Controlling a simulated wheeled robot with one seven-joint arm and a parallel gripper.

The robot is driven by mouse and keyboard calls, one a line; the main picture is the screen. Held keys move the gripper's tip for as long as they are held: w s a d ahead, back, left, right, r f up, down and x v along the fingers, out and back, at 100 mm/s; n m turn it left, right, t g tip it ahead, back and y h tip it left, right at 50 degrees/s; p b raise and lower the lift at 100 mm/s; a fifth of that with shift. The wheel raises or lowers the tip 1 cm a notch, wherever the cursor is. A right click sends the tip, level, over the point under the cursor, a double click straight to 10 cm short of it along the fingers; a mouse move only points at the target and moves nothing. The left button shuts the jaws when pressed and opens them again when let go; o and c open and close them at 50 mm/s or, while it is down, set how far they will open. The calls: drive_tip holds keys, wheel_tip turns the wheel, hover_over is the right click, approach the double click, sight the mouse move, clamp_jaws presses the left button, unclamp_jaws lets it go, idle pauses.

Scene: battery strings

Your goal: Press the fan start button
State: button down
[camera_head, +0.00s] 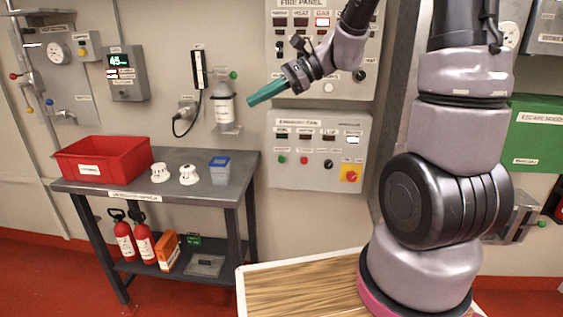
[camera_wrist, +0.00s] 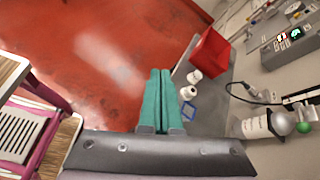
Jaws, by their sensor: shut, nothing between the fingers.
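The fan panel (camera_head: 318,178) is a light grey box on the wall in the head view, below the fire panel. In its lower row are a green button (camera_head: 281,160), a red button (camera_head: 304,160) and a black knob (camera_head: 328,164). The small labels are too blurred to read, so the start button cannot be told by text. My gripper (camera_head: 252,102) has teal fingers, shut and empty, pointing left and slightly down above the panel's upper left corner in the picture, apart from the buttons. In the wrist view my gripper (camera_wrist: 160,75) points over the floor; the panel is not visible there.
A red emergency knob on yellow (camera_head: 350,174) sits at the panel's lower right. The fire panel (camera_head: 325,88) is above. A white bottle (camera_head: 224,107) hangs on the wall to the left. A grey table (camera_head: 207,190) with a red bin (camera_head: 104,160) stands left.

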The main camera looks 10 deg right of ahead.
sight(283, 163)
drive_tip(key=w+f+m+t+y, duration=0.3)
drive_tip(key=w+f+m+t, duration=0.4)
drive_tip(key=w+f+m, duration=0.8)
drive_tip(key=w+d+f+m+t+h, duration=0.3)
drive_tip(key=d+f+m+h, duration=0.1)
drive_tip(key=f, duration=0.5)
drive_tip(key=w+d+f+m+t+h, duration=0.3)
drive_tip(key=d+f+m+h, duration=0.1)
drive_tip(key=f, duration=0.6)
drive_tip(key=shift+d+m+t, duration=0.3)
drive_tip(key=shift+d+m, duration=0.1)
drive_tip(key=shift+d, duration=0.4)
drive_tip(key=shift+w+d, duration=0.45)
drive_tip(key=shift+w, duration=0.95)
drive_tip(key=shift+w+d, duration=0.45)
drive_tip(key=shift+w, duration=0.95)
drive_tip(key=shift+w+d, duration=0.45)
drive_tip(key=shift+w, duration=0.95)
drive_tip(key=shift+w, duration=0.15)
drive_tip(key=shift+w+d, duration=0.1)
drive_tip(key=shift+w, duration=0.15)
